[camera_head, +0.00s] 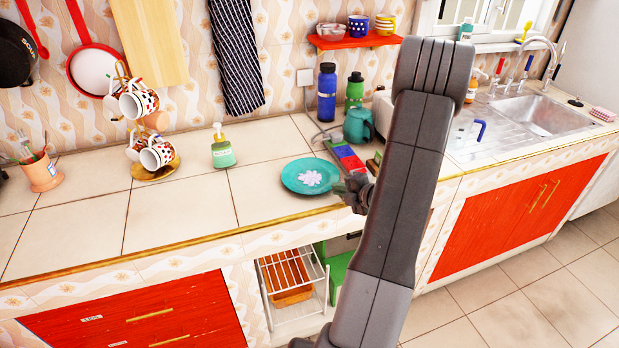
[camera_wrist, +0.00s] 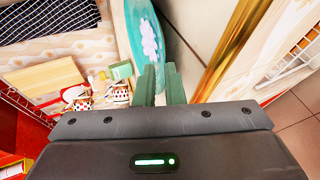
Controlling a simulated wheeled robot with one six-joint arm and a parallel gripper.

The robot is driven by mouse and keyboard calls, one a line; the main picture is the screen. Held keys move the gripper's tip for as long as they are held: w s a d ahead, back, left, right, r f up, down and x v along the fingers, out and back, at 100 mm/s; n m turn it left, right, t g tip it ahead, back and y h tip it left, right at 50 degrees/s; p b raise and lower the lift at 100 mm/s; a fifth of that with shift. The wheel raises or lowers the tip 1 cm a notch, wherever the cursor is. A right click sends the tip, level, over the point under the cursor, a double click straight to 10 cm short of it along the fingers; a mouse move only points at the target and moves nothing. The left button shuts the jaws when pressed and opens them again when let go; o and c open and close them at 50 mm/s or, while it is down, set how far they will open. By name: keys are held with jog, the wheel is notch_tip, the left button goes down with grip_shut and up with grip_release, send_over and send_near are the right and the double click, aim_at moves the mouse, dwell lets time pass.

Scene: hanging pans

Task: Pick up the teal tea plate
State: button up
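The teal tea plate (camera_head: 294,178), round with a pale flower shape in its middle, is face up at the front of the tiled counter in the camera_head view. My gripper (camera_head: 352,190) is at its right rim. In the wrist view the plate (camera_wrist: 133,22) shows nearly edge-on, running down to my gripper's green fingertips (camera_wrist: 161,68). The fingers are close together, one on each side of the rim, and look shut on it. The contact itself is small and partly hidden. I cannot tell whether the plate is clear of the counter.
A red-and-blue box (camera_head: 347,157) and a teal kettle (camera_head: 358,126) stand close behind my gripper. A green soap bottle (camera_head: 222,152) and a mug rack (camera_head: 154,171) stand to the left. Bare counter (camera_head: 80,225) lies at the left front.

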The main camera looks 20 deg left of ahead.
aim_at(332, 195)
jog(key=x, duration=0.3)
jog(key=shift+w+a+f, duration=0.2)
jog(key=shift+w, duration=0.05)
grip_shut()
jog(key=shift+r, duration=0.1)
